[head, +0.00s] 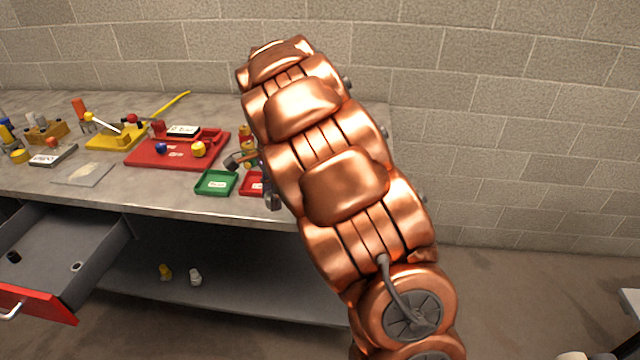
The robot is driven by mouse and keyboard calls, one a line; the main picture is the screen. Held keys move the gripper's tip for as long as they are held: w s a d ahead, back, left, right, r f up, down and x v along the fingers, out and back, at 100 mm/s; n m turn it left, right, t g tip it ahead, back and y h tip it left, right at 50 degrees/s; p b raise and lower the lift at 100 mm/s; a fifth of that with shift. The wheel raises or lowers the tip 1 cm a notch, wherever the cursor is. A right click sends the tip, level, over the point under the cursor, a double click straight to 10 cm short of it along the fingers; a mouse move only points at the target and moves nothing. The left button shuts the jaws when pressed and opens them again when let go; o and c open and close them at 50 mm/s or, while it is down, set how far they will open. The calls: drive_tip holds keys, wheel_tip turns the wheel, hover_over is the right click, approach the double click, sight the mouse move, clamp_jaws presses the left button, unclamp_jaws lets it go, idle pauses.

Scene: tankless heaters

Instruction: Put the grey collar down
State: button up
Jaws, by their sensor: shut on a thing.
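My gripper (271,196) shows only as a small grey metal part at the left edge of my copper arm, above the front of the workbench (150,199). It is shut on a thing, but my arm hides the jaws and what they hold. I cannot make out a grey collar in them. A green tray (216,183) and a red tray (251,184) lie just left of the gripper. A small dark grey piece (232,162) shows behind the green tray; I cannot tell what it is.
A red board (140,158) and a yellow stand (105,139) are further left on the bench. A red-fronted drawer (115,243) stands open, with a black piece (14,257) and a pale ring (76,267) inside. Yellow and white fittings lie on the shelf below.

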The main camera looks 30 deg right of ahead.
drive_tip(key=shift+w+d+r, duration=0.1)
drive_tip(key=shift+d+r, duration=0.1)
drive_tip(key=shift+r, duration=0.1)
drive_tip(key=shift+m, duration=0.3)
drive_tip(key=d+p, duration=0.1)
drive_tip(key=d, duration=0.4)
drive_tip(key=w+d+f+p, duration=0.1)
drive_tip(key=d+p, duration=0.1)
drive_tip(key=d, duration=0.3)
drive_tip(key=w+d+p, duration=0.1)
drive_tip(key=d, duration=0.5)
drive_tip(key=shift+w+f, duration=0.1)
drive_tip(key=shift+f, duration=0.1)
drive_tip(key=shift+d+f+p, duration=0.1)
drive_tip(key=shift+f+p, duration=0.1)
drive_tip(key=shift+p, duration=0.3)
drive_tip(key=shift+f+p, duration=0.6)
drive_tip(key=shift+f, duration=1)
drive_tip(key=shift+f, duration=0.2)
drive_tip(key=o, duration=0.9)
drive_tip(key=shift+c, duration=0.2)
drive_tip(key=shift+r, duration=0.15)
